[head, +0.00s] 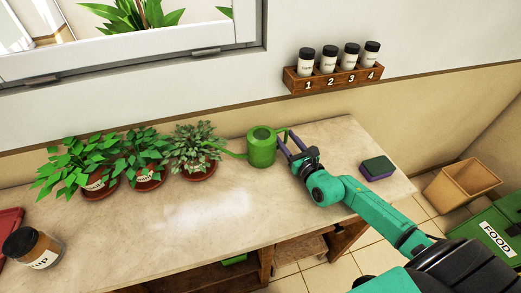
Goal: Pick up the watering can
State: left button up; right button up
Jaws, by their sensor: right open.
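The green watering can (261,149) stands upright on the counter near the wall. Its spout points left toward the potted plants, and its handle is on the right. My right gripper (285,138) is open at the handle side of the can, with its fingers close to the handle. I cannot tell whether the fingers touch the handle or surround it. My left gripper is not in view.
Several potted plants (148,178) stand left of the can. A jar (32,248) sits at the counter's left end, and a sponge (377,168) lies on the right. A spice rack (333,79) hangs on the wall. The counter's middle (205,215) is clear.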

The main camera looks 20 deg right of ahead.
jog(key=w, duration=0.1)
jog(key=w+b, duration=0.1)
jog(key=w, duration=0.1)
jog(key=shift+w+a, duration=0.2)
jog(key=shift+w, duration=0.05)
jog(key=shift+s+r, duration=0.1)
grip_shut()
dwell(0.9)
jog(key=shift+r, duration=0.1)
